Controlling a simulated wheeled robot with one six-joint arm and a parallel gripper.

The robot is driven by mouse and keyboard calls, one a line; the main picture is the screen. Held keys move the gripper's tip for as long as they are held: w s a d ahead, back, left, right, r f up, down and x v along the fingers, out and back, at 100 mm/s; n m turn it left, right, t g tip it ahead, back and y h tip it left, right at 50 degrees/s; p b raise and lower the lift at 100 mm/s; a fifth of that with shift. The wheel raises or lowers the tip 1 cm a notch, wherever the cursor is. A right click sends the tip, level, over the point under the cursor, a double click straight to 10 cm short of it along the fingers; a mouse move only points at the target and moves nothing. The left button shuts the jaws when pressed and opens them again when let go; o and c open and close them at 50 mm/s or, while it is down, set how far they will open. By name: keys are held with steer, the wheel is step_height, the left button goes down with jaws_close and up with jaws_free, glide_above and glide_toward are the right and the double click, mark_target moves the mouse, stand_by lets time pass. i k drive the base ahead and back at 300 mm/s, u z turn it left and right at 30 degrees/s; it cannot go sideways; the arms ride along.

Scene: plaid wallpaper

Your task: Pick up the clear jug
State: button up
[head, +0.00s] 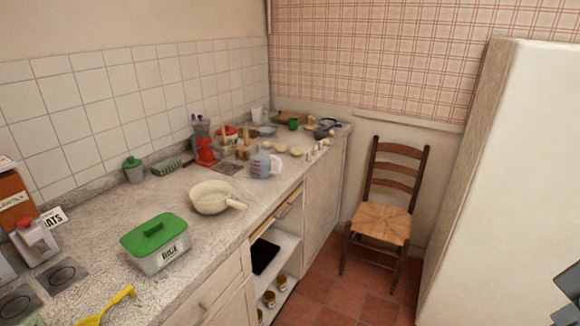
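The clear jug (261,164) stands upright on the speckled counter, toward the far end near the front edge. It is bluish and see-through, with reddish markings on its side and a pale handle on its right. Its front is unobstructed in the head view. A dark angular part of mine (569,284) shows at the right edge, cut off by the frame, far from the jug. It seems to be my gripper, but its fingers cannot be made out, so whether it is open or shut does not show.
A cream pan (209,199) with its handle pointing right stands nearer on the counter (120,207). A green-lidded box (157,243) is closer still. A red appliance (204,146) and small items crowd around the jug. A chair (383,212) stands on the open tiled floor.

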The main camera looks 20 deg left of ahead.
mark_target(260, 156)
steer(key=i, duration=1.6)
steer(key=u, duration=1.35)
steer(key=i, duration=0.6)
steer(key=u, duration=0.65)
